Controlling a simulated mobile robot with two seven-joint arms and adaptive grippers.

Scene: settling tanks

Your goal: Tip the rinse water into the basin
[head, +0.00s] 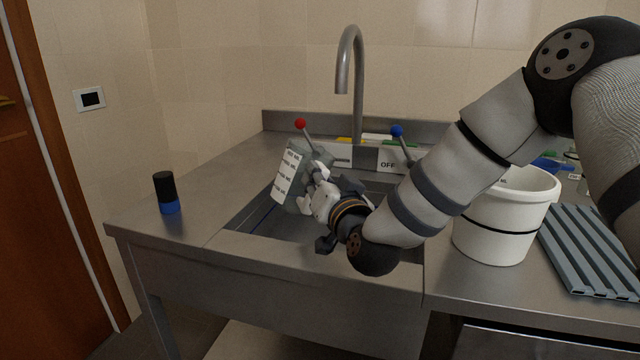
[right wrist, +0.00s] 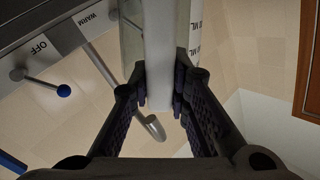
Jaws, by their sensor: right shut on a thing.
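A grey-green jug (head: 291,176) with a white printed scale is held over the steel basin (head: 262,222), under and left of the tap. It leans to the left, and its mouth is not clear to see. My right gripper (head: 320,188) is shut on the jug at its right side. In the right wrist view the fingers (right wrist: 160,88) close on the jug's pale handle (right wrist: 159,45), and the "ML" print shows beside it. I cannot see any water in the jug or running from it. My left gripper is not in view.
The steel tap (head: 345,80) arches behind the jug, with a red-knobbed lever (head: 300,124) and a blue-knobbed lever (head: 397,131) close by. A white bucket (head: 495,228) and a grey ribbed rack (head: 580,245) stand right. A black-and-blue cylinder (head: 166,192) stands on the left counter, otherwise clear.

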